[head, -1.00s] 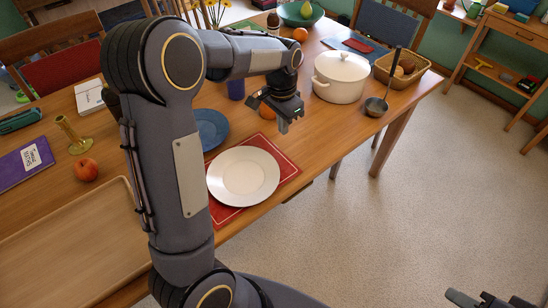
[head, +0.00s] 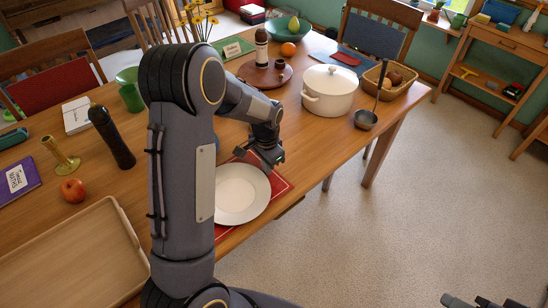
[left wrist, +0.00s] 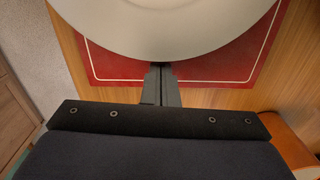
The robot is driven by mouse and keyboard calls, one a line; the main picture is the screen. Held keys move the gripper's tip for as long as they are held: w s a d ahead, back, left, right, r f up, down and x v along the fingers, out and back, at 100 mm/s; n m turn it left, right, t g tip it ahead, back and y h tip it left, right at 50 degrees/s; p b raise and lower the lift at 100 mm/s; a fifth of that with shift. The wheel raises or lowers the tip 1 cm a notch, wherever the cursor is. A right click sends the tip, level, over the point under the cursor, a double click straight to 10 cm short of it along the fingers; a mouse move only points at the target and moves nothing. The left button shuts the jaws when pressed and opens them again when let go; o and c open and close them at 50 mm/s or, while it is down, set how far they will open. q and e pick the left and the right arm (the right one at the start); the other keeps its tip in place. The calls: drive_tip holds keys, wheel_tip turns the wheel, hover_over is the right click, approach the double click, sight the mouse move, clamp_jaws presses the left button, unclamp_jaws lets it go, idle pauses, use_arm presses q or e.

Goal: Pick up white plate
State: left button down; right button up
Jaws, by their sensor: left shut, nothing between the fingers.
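The white plate (head: 243,195) lies flat on a red placemat (head: 282,187) near the table's front edge, partly hidden behind my left arm. My left gripper (head: 270,164) is at the plate's far rim, pointing down. In the left wrist view the plate (left wrist: 165,25) fills the top, over the red placemat (left wrist: 225,68). There the left fingers (left wrist: 160,68) are shut together and empty, with their tips beside the rim. I cannot tell whether they touch it. Part of my right gripper (head: 482,301) shows at the bottom right, cut off by the frame.
A white pot (head: 329,92), a ladle (head: 366,119) and a basket (head: 394,84) stand right of my left gripper. A wooden tray (head: 75,255), an apple (head: 73,190) and a dark bottle (head: 112,138) are to the left. The floor at right is clear.

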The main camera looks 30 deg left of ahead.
sight(251, 180)
use_arm(q)
drive_tip(key=shift+s+a, duration=0.15)
drive_tip(key=shift+s, duration=0.1)
drive_tip(key=s, duration=0.1)
drive_tip(key=s+a, duration=0.1)
drive_tip(key=s, duration=0.1)
drive_tip(key=s+a, duration=0.1)
drive_tip(key=s, duration=0.1)
drive_tip(key=shift+a+b, duration=0.2)
drive_tip(key=shift+b, duration=0.15)
drive_tip(key=shift+w, duration=0.1)
drive_tip(key=shift+w+d, duration=0.1)
